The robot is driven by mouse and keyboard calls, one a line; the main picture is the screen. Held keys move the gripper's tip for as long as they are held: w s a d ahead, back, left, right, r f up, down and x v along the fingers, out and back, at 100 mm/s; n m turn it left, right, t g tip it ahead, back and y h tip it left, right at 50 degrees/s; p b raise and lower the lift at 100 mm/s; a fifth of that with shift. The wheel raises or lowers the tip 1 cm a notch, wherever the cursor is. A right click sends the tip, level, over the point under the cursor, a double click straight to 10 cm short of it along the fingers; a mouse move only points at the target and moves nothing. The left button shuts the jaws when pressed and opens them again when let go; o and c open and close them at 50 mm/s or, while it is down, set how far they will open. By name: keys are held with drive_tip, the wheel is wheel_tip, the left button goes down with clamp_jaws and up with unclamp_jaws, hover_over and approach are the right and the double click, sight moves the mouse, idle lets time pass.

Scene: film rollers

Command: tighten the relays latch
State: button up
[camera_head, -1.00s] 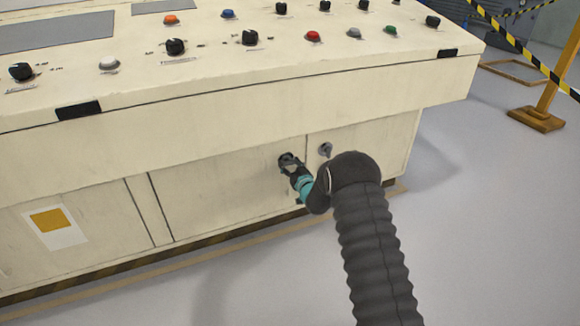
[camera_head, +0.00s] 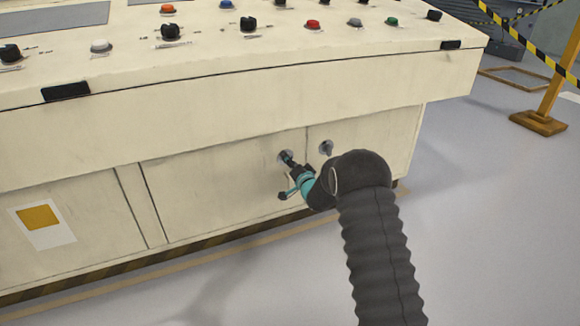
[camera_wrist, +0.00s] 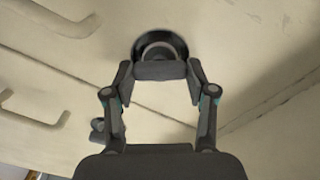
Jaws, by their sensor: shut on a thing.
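Two small latches sit on the lower front doors of the cream console. The left latch (camera_head: 285,156) is a round metal base on the door, and my gripper (camera_head: 290,163) is at it. In the wrist view my gripper (camera_wrist: 160,75) is shut on the dark grip of this latch (camera_wrist: 160,48), one finger at each side. The round base shows just beyond the fingertips. The right latch (camera_head: 326,147) stands free, close beside my wrist. I cannot read any label that tells which latch is the relays one.
The console's top (camera_head: 230,60) overhangs the doors and carries several knobs and buttons. A door seam (camera_head: 307,140) runs between the two latches. Grey floor is open in front. A wooden post (camera_head: 555,90) with striped tape stands at the right.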

drive_tip(key=m+b, duration=0.1)
drive_tip(key=m, duration=0.5)
drive_tip(key=shift+m, duration=0.3)
idle(0.4)
drive_tip(key=o, duration=1.2)
drive_tip(key=shift+w+d+f, duration=0.1)
drive_tip(key=shift+c, duration=0.2)
drive_tip(key=v, duration=1.2)
